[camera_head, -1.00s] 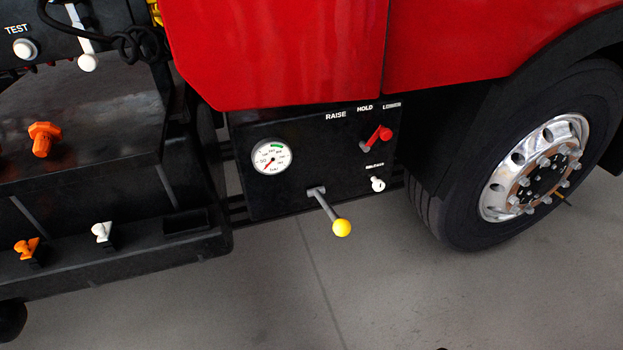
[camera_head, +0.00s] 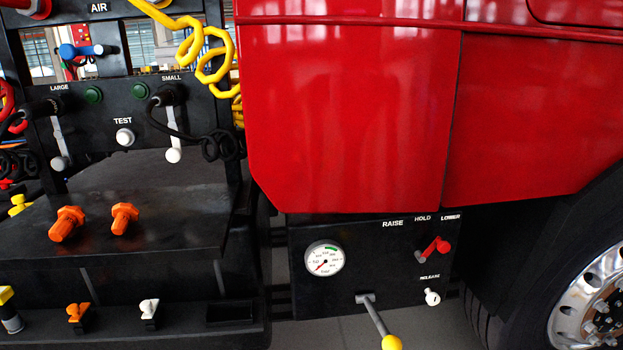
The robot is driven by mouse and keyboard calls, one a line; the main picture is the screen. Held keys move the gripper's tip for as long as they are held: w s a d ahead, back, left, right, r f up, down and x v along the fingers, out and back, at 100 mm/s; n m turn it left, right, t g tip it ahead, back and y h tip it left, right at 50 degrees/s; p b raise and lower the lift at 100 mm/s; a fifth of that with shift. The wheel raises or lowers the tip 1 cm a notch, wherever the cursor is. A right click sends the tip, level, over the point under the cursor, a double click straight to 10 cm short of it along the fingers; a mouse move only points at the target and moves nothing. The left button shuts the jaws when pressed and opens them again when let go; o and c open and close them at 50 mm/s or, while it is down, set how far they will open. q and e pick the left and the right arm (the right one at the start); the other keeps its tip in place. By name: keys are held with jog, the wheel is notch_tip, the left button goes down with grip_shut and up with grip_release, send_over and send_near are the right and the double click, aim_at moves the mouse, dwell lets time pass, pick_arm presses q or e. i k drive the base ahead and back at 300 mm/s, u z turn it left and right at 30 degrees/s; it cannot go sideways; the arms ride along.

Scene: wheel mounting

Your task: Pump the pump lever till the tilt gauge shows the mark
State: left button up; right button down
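The pump lever (camera_head: 374,316) is a grey rod with a yellow ball knob (camera_head: 391,343) at its end. It comes out of a slot low on the black panel (camera_head: 345,290) and points down toward me. The tilt gauge (camera_head: 324,258) is a round white dial at the panel's upper left. Its red needle points to the lower left, away from the green mark (camera_head: 331,248) at the top right of the dial. The red selector handle (camera_head: 437,246) is tilted up to the right, toward LOWER. Neither of my grippers is in view.
The red cab side (camera_head: 350,120) overhangs the panel. A wheel (camera_head: 590,290) stands at the right. At the left is a black rack with orange knobs (camera_head: 67,223), a white TEST button (camera_head: 125,137) and coiled yellow hose (camera_head: 212,60). A white release knob (camera_head: 432,297) sits below the selector.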

aim_at(391, 341)
jog(key=u, duration=0.9)
jog(key=i, duration=0.35)
jog(key=z, duration=2.5)
